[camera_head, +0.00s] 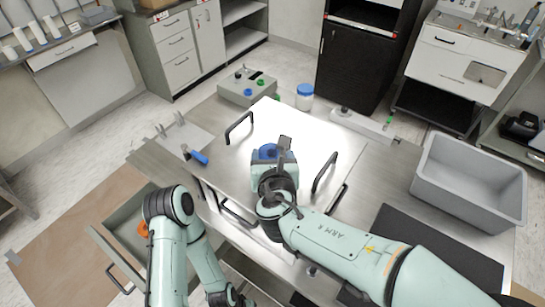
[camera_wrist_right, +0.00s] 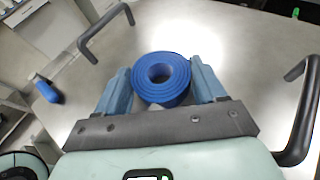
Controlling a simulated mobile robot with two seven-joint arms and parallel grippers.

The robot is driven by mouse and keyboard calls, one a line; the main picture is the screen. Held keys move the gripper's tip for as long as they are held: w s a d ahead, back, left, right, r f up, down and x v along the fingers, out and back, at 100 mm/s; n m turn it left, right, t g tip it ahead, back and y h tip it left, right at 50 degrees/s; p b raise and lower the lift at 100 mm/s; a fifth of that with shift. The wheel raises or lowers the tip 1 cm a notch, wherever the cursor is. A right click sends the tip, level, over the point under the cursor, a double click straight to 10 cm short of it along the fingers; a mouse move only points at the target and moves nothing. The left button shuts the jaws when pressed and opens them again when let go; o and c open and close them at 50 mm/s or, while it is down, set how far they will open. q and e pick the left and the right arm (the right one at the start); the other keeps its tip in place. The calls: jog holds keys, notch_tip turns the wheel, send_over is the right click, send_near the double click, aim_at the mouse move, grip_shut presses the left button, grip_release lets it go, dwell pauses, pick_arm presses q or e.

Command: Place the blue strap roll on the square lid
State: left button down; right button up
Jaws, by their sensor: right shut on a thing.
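The blue strap roll (camera_head: 267,152) is in the jaws of my right gripper (camera_head: 272,158). In the right wrist view the roll (camera_wrist_right: 162,76) is a ring with its hole facing the camera, and the two blue-grey fingers (camera_wrist_right: 160,92) press on its left and right sides. The square lid (camera_head: 285,122) is a shiny steel plate with two black handles. The roll is over the lid, between the handles; I cannot tell whether it touches the plate. The lid also shows in the right wrist view (camera_wrist_right: 235,45). My left arm is at the lower left; its gripper does not show.
A blue-handled tool (camera_head: 198,157) lies left of the lid. A grey box with knobs (camera_head: 248,87) and a blue-capped jar (camera_head: 305,96) stand behind it. A grey bin (camera_head: 468,185) stands on the right. An open drawer (camera_head: 125,235) is at the lower left.

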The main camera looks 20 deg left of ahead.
jog(key=shift+w, duration=0.25)
jog(key=shift+f, duration=0.15)
jog(key=o, duration=1.1)
jog(key=shift+s, duration=0.15)
jog(key=shift+r, duration=0.3)
jog(key=v, duration=1.1)
jog(key=shift+s+d+r, duration=0.1)
jog(key=shift+s+d, duration=0.05)
jog(key=shift+s, duration=0.25)
